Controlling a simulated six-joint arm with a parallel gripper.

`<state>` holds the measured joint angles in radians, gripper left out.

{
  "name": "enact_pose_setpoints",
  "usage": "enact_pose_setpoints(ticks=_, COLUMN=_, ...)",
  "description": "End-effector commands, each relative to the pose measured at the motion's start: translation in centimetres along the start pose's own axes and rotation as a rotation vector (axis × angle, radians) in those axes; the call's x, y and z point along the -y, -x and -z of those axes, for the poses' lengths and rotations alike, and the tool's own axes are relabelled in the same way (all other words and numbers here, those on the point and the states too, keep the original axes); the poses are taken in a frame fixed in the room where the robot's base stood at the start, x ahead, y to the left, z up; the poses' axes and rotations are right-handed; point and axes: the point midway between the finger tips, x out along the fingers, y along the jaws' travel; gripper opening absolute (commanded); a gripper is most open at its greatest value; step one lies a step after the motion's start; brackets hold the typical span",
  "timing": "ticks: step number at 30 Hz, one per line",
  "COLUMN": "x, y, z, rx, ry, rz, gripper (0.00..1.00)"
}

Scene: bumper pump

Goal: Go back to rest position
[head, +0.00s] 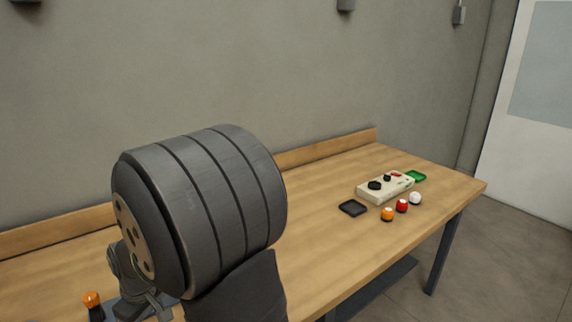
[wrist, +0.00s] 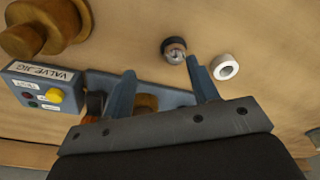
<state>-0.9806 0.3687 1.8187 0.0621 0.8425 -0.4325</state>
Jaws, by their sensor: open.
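My gripper (wrist: 161,78) shows in the wrist view with its two blue-grey fingers apart. A dark round piece with a shiny metal top (wrist: 174,50) lies beside the right fingertip; I cannot tell whether they touch. A white ring (wrist: 224,67) lies to the right of that finger. A blue-grey plate (wrist: 100,82) lies below, partly hidden by the left finger. A brown round part (wrist: 146,102) shows between the fingers, and nothing is clearly gripped. In the head view my large dark arm joint fills the middle, and I cannot make out the fingers there.
A box labelled VALVE JIG (wrist: 42,86) with a yellow button stands left of the gripper. Brown round parts (wrist: 40,30) are at upper left. On the far table, a cream box (head: 385,187), black tray (head: 352,208), green tray (head: 415,175) and orange (head: 387,214), red (head: 402,206) and white (head: 415,198) pieces stand.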

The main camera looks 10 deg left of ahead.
Motion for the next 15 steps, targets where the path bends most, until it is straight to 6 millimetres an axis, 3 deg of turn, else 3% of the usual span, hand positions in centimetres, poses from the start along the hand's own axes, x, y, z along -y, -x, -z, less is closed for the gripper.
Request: enact_pose_setpoints(ticks=15, x=-5.7, y=6.1, z=-5.8, rx=-0.002, ry=-0.004, rz=-0.001, gripper=0.54)
